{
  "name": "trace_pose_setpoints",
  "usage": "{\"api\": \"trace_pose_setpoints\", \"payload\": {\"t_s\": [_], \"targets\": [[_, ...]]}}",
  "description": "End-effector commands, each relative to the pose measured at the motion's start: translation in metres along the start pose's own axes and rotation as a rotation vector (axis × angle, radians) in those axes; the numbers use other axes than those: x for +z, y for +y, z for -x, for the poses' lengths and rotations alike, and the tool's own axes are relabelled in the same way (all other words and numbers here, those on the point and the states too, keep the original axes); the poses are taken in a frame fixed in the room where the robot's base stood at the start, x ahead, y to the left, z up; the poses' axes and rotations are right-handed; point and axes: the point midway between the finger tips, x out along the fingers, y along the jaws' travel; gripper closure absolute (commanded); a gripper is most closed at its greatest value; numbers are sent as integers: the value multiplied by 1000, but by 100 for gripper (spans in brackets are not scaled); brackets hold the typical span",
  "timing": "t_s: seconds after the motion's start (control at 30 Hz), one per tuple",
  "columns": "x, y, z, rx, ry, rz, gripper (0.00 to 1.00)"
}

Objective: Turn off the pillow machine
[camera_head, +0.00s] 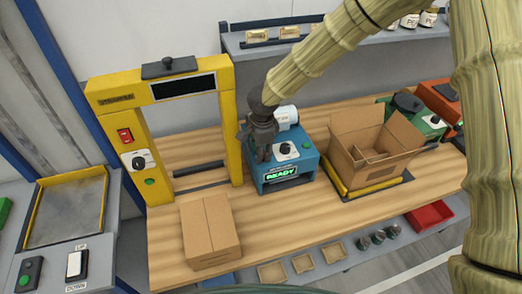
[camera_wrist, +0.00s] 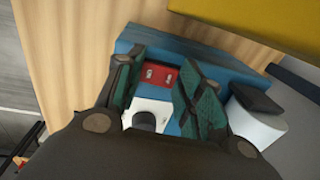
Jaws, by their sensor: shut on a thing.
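The pillow machine (camera_head: 270,184) is a blue box on the wooden bench, with a lit green READY display (camera_head: 283,174) on its front. A dark knob on a white plate (camera_head: 289,151) sits on its upper face. My gripper (camera_head: 263,158) is at its left side, pointing down, and hides part of that face. The switch's position is too small to tell.
An open carton (camera_head: 372,165) is to the right and a closed carton (camera_head: 210,230) at the front left. Bare bench shows in front of the blue machine.

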Motion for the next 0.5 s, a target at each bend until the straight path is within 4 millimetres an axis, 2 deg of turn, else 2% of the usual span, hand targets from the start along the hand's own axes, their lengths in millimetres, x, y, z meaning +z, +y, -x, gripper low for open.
{"api": "trace_pose_setpoints", "payload": {"t_s": [0.5], "targets": [[0, -1, -2, 120, -1, -1, 87]]}}
